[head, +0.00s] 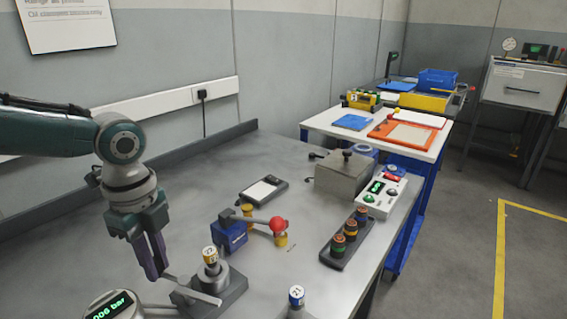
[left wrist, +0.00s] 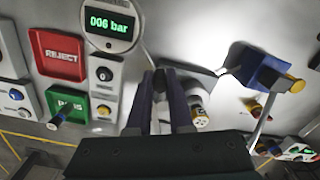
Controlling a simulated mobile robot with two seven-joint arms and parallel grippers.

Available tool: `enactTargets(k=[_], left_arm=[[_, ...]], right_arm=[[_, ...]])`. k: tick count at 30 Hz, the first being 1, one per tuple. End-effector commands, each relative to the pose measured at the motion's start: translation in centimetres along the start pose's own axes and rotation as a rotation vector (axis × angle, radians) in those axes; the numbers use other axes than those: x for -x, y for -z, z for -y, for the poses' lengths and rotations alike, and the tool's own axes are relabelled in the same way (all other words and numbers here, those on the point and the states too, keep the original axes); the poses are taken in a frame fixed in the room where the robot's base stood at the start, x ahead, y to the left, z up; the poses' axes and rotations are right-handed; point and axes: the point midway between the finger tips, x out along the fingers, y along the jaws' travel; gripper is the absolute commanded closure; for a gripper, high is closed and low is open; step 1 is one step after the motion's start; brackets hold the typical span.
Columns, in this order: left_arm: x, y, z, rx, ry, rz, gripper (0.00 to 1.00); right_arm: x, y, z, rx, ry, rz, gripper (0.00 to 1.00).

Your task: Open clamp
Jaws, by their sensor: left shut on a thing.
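My left gripper (head: 156,275) points down over the bench, its purple fingers shut on the end of a flat metal bar (head: 195,290). The bar runs across the front of a grey round fixture (head: 213,277) holding a small yellow-topped cylinder (head: 210,256). In the left wrist view my fingers (left wrist: 160,78) are close together; what lies between them is mostly hidden. To the right is a blue block (head: 229,236) with a lever ending in a red ball (head: 278,225); the blue block also shows in the left wrist view (left wrist: 256,68). I cannot tell which part is the clamp. My right gripper is not in view.
A round gauge reading 006 bar (head: 113,306) stands close to my left gripper. A white-topped cylinder (head: 296,297), a black rack of cylinders (head: 345,240), a button box (head: 384,194) and a grey box (head: 345,174) occupy the right. The back left of the bench is clear.

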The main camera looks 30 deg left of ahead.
Motion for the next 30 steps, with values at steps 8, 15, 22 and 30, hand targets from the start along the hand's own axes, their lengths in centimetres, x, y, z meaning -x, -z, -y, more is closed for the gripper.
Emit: enactTargets(k=[8, 15, 22, 30], left_arm=[[0.0, 0.1, 0.1, -0.002, 0.002, -0.004, 1.0], [0.0, 0.1, 0.1, -0.001, 0.002, -0.003, 0.6], [0.0, 0.1, 0.0, -0.001, 0.001, -0.002, 0.51], [2.1, 0.0, 0.1, -0.003, 0.002, -0.001, 0.51]], right_arm=[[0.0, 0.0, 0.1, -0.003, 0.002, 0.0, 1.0], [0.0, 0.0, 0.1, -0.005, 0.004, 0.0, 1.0], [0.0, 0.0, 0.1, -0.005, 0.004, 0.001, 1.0], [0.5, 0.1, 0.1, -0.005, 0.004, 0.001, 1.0]])
